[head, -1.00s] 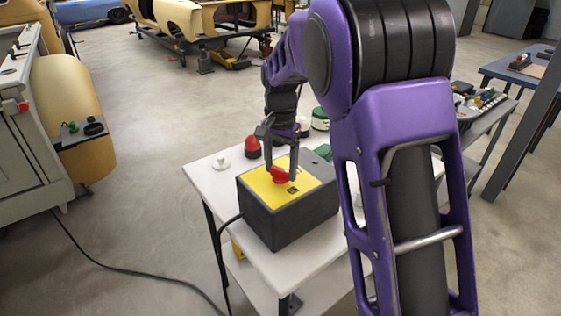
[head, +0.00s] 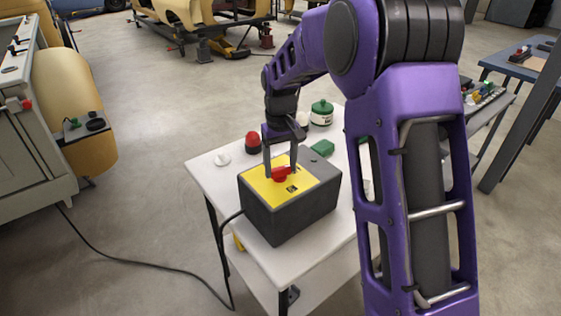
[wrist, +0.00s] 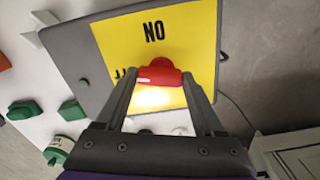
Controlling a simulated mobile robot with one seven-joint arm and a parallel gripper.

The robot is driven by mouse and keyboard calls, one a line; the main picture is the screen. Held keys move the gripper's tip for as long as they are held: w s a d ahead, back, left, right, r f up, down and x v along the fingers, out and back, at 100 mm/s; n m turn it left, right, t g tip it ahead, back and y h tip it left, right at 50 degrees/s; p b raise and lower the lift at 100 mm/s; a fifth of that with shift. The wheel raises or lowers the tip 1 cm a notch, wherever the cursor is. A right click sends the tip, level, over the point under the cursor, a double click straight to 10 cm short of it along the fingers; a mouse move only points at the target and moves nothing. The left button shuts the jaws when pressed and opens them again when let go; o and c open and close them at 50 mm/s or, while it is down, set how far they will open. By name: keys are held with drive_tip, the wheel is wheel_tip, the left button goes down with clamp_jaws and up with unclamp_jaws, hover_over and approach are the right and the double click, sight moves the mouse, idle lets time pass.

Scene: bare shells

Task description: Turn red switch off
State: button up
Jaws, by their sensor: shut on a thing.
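The red switch (head: 281,174) is a rotary knob on the yellow top plate (head: 305,181) of a dark grey box (head: 290,217), which stands on a white table. My gripper (head: 281,176) reaches down from above and is shut on the red switch, one finger on each side. In the wrist view the red switch (wrist: 158,73) sits between the fingertips of my gripper (wrist: 158,84). The word "ON" shows upside down on the plate there. A second label is mostly hidden behind the switch and left finger.
On the white table (head: 212,177) stand a red button (head: 253,143), a white knob (head: 222,159), a green-and-white round piece (head: 321,114) and a green block (head: 322,148). A black cable runs from the box to the floor. A grey cabinet (head: 30,140) stands at left.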

sight(280, 167)
drive_tip(key=shift+w+r+n+p, duration=0.1)
drive_tip(key=shift+n+p, duration=0.35)
drive_tip(key=shift+n, duration=1.25)
drive_tip(key=shift+o, duration=0.2)
drive_tip(key=o, duration=1.3)
drive_tip(key=shift+o, duration=0.2)
wheel_tip(280, 167, up, 17)
drive_tip(key=shift+r, duration=0.15)
